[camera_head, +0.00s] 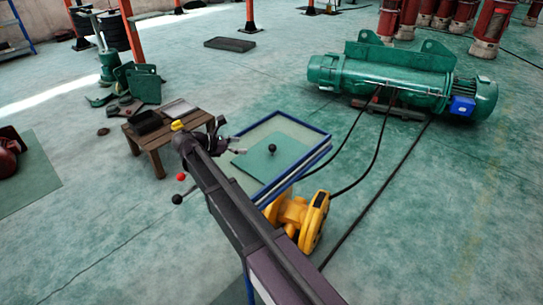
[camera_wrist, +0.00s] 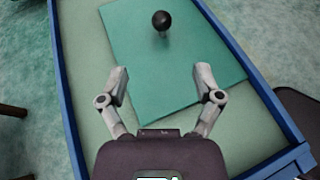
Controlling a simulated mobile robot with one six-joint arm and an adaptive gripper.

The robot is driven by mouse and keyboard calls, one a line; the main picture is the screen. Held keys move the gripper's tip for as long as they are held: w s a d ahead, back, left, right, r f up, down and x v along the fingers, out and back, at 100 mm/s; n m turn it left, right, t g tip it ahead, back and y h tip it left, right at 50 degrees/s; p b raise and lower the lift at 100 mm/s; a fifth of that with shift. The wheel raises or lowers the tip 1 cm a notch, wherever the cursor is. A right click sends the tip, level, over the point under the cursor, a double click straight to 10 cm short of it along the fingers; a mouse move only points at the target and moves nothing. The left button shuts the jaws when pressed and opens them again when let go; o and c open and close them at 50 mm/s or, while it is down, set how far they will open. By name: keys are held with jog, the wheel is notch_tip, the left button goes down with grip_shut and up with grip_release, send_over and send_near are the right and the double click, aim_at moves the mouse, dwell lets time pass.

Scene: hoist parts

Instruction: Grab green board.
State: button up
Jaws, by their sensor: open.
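The green board (camera_wrist: 172,68) is a flat square plate with a black ball knob (camera_wrist: 161,20) standing on it. It lies in a blue-framed tray table with a pale green top (camera_wrist: 82,75). In the head view the green board (camera_head: 268,168) and its knob (camera_head: 272,148) show to the right of my gripper (camera_head: 238,145). In the wrist view my gripper (camera_wrist: 160,80) is open and empty. Its fingertips show over the near part of the board, with the knob beyond them. I cannot tell its exact height above the board.
A small wooden table (camera_head: 150,146) holding dark and grey trays stands left of the blue-framed table (camera_head: 318,157). A yellow hoist part (camera_head: 297,222) stands close to its front right. A large green hoist (camera_head: 400,80) with black cables lies behind. Open floor lies at the right.

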aim_at(272, 148)
jog(key=b+x, duration=0.3)
jog(key=x, duration=0.5)
jog(key=shift+d, duration=0.1)
jog(key=shift+b+x, duration=1)
jog(key=shift+x, duration=1.7)
jog(key=shift+s, duration=0.1)
grip_shut()
